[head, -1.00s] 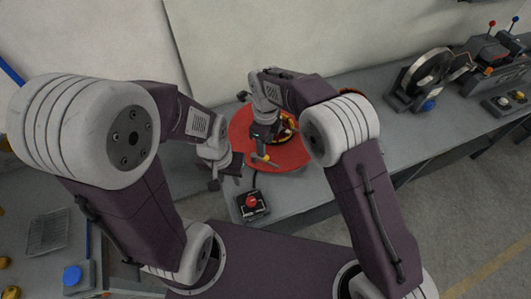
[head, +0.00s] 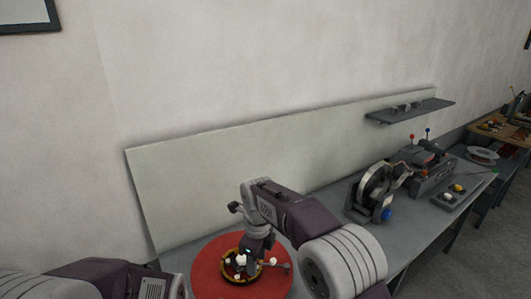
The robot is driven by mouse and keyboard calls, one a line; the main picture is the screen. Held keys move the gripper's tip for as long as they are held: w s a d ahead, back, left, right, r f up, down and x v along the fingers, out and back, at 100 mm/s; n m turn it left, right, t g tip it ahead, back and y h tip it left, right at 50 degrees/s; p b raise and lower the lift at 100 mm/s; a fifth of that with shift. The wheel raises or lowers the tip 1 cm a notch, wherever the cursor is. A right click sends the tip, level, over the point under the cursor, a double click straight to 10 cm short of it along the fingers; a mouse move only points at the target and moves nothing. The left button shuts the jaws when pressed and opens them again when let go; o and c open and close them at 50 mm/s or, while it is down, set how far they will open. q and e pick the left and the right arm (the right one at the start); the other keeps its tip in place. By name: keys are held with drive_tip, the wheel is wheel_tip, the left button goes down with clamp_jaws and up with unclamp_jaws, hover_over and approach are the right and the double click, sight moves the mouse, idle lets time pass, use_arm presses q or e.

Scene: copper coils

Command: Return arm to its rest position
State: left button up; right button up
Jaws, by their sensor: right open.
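My right arm comes in from the lower right. Its gripper (head: 250,262) points down over a ring-shaped part (head: 229,277) with white and dark pieces, and it is open. I cannot tell whether its fingers touch the ring. The ring lies on a round red disc (head: 211,257) on the bench. My left arm (head: 110,279) shows only in part at the bottom left; its gripper is below the picture edge.
A grey bench (head: 330,205) runs to the right along the wall, with a pale panel (head: 210,180) behind it. A wheel-like machine (head: 374,190), a grey device with levers (head: 430,170) and a button box (head: 449,197) stand on it. A small shelf (head: 410,111) hangs above.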

drive_tip(key=s+d+f+n, duration=0.1)
drive_tip(key=s+d, duration=0.2)
drive_tip(key=d, duration=0.3)
drive_tip(key=s+d+n+b, duration=0.1)
drive_tip(key=s+d, duration=0.2)
drive_tip(key=d, duration=0.4)
drive_tip(key=s+d+f+n, duration=0.1)
drive_tip(key=s+d, duration=0.2)
drive_tip(key=d, duration=0.3)
drive_tip(key=s+d+f+n, duration=0.1)
drive_tip(key=s+f+n, duration=0.2)
drive_tip(key=n, duration=0.6)
drive_tip(key=s+d+f+n, duration=0.1)
drive_tip(key=s+f+n, duration=0.3)
drive_tip(key=n, duration=0.6)
drive_tip(key=shift+s+d, duration=0.3)
drive_tip(key=shift+s, duration=0.9)
